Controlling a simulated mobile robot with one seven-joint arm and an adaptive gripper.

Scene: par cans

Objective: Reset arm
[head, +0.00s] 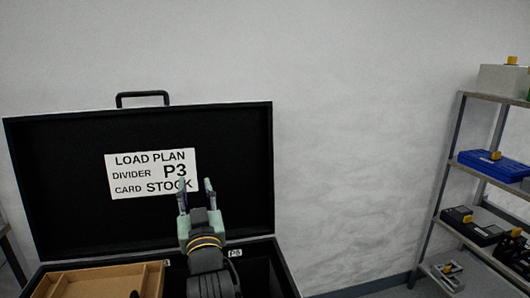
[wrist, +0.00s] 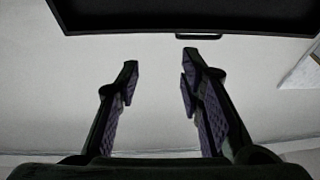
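My gripper (head: 197,199) is raised in front of the open lid of a black case (head: 235,140) in the head view. Its two fingers point up and are spread apart with nothing between them. In the wrist view my gripper (wrist: 158,90) is also open and empty, with the pale wall beyond it. The lid's dark edge (wrist: 130,22) and handle cross the top of that view. My arm hides part of the case's inside.
A white load plan card (head: 135,174) is on the lid. A brown tray (head: 105,279) sits in the case at left. A shelf rack (head: 447,165) with several items, including a blue case (head: 492,164), stands at right. Bare wall lies between.

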